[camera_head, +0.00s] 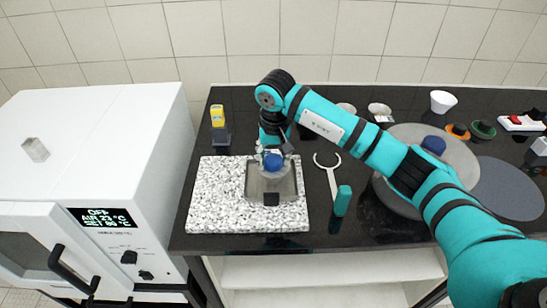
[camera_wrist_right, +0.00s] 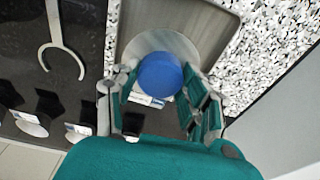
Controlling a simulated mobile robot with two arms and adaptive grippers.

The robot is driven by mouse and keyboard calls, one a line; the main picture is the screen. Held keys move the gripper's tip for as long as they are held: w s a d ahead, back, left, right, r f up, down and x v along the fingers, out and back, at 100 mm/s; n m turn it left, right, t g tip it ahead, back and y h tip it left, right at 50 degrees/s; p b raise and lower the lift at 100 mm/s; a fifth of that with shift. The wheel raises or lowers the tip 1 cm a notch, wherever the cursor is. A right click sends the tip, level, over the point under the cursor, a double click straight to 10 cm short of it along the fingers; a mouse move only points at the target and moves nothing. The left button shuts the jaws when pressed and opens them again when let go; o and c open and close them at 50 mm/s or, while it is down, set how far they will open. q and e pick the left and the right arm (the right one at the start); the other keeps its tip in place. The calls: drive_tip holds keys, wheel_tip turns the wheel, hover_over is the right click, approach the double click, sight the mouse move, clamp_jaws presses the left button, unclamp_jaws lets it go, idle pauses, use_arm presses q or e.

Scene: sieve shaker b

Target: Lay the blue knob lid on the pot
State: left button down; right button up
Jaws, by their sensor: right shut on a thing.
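My right gripper (camera_head: 271,153) is shut on the blue knob (camera_head: 273,162) of a round, pale grey lid (camera_head: 282,185). In the right wrist view, its fingers (camera_wrist_right: 168,92) stand on both sides of the blue knob (camera_wrist_right: 160,74), with the lid disc (camera_wrist_right: 178,42) under it. The lid is over a grey metal rectangular vessel (camera_head: 250,188) on the speckled board. I cannot tell whether the lid touches it. A large round grey thing (camera_head: 462,158) with a blue top stands at the right, partly behind my arm. I cannot tell which is the pot. My left gripper is not in view.
The speckled board (camera_head: 210,195) lies on the black worktop. An open-ended wrench-like tool with a teal handle (camera_head: 342,200) lies right of it. A yellow-topped device (camera_head: 218,118) stands behind left. A white oven (camera_head: 95,130) is at the left. Bowls and a cup (camera_head: 442,101) stand behind.

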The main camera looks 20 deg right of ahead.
drive_tip(key=shift+f+b, duration=0.25)
drive_tip(key=shift+b, duration=0.2)
idle(0.4)
drive_tip(key=o, duration=1.1)
drive_tip(key=shift+r+p, duration=1.55)
drive_tip(key=shift+r, duration=2)
